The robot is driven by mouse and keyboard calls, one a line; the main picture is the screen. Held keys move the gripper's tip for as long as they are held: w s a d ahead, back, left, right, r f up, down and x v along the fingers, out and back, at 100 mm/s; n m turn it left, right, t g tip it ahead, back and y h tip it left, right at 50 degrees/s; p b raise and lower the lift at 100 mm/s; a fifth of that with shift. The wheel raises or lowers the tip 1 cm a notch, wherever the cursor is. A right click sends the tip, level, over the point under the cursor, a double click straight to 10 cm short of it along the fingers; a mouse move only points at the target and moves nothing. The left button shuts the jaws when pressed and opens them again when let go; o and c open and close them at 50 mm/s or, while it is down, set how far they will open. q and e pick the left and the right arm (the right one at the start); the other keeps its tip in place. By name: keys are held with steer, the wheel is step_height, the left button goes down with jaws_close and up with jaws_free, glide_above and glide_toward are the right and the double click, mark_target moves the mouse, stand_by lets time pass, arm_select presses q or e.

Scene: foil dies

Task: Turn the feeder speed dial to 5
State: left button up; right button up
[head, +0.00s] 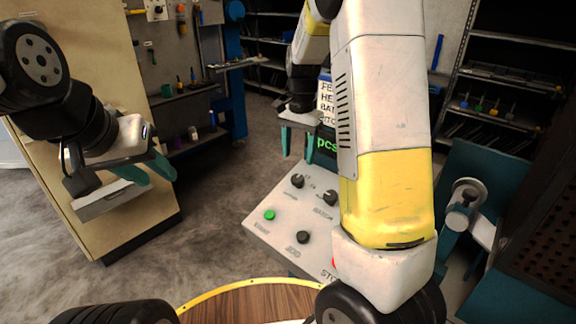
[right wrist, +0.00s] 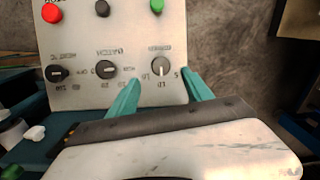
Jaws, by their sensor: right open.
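The sloped grey control panel (head: 255,228) has several dials and buttons. One dark dial (head: 297,181) is at its upper left; in the right wrist view this dial (right wrist: 160,67) shows a pale upright line and small numbers around it. Its lettering is upside down there and too blurred to confirm as feeder speed. My right gripper (head: 299,158) is open above the panel's far edge. In the right wrist view its fingers (right wrist: 156,90) point toward that dial, on either side, with no clear contact. My left gripper (head: 158,184) is open and empty, away at the left.
A second dial (head: 330,198), a green button (head: 269,215) and a black button (head: 302,237) share the panel. My right arm hides the panel's right side; a third dial (right wrist: 57,73) and red button (right wrist: 52,13) show in the wrist view. A round wooden top (head: 250,304) is in front.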

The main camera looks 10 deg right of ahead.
mark_target(297, 177)
steer(key=shift+w+f, duration=0.4)
steer(key=shift+f, duration=0.4)
step_height(297, 177, down, 7)
steer(key=shift+f, duration=0.15)
jaws_close()
